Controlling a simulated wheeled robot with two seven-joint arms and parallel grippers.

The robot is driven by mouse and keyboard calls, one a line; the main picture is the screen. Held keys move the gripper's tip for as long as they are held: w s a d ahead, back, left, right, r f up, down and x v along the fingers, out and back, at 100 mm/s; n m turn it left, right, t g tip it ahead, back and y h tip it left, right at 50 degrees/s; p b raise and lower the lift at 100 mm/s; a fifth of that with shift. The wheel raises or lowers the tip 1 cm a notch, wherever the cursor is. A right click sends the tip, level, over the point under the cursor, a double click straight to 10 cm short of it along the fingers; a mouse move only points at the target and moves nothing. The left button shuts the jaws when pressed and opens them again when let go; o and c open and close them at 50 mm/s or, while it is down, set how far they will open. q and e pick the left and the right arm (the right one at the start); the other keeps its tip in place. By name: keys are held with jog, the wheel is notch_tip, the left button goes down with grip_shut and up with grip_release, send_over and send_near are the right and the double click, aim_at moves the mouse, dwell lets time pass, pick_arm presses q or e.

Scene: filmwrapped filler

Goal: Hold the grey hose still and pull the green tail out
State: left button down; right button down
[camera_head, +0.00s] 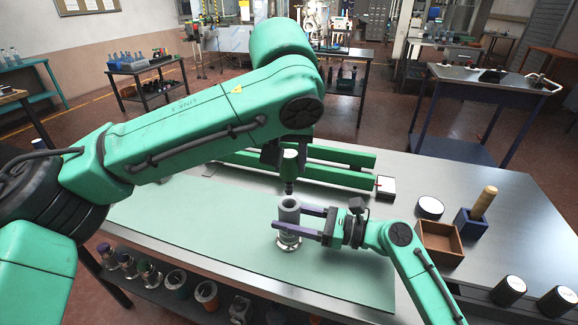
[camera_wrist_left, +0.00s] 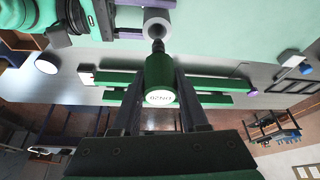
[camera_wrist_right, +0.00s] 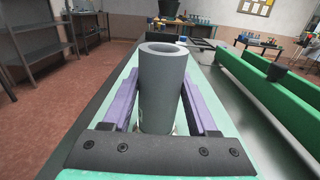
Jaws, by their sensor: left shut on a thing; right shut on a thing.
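The grey hose (camera_head: 289,212) stands upright on a metal base on the green mat. My right gripper (camera_head: 288,222) is shut around it from the right, and the purple fingers lie on both sides of the hose (camera_wrist_right: 162,95) in the right wrist view. The green tail (camera_head: 289,163) is a green piece with a dark lower tip. My left gripper (camera_head: 284,155) is shut on it above the hose. In the left wrist view the tail (camera_wrist_left: 160,75) sits between the dark fingers, its tip pointing toward the hose mouth (camera_wrist_left: 157,22). Whether the tip is fully clear of the hose is hard to tell.
Green rails (camera_head: 325,174) lie behind the grippers on the grey table. A small white-topped box (camera_head: 386,186), a wooden tray (camera_head: 438,243), a blue block with a wooden peg (camera_head: 473,216) and round white-topped pieces (camera_head: 430,207) stand to the right. The mat's left part (camera_head: 180,215) is clear.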

pick_arm(q)
jog(key=shift+r, duration=1.8)
pick_arm(e)
jog(key=shift+f, duration=0.15)
jog(key=shift+c, duration=0.5)
grip_release()
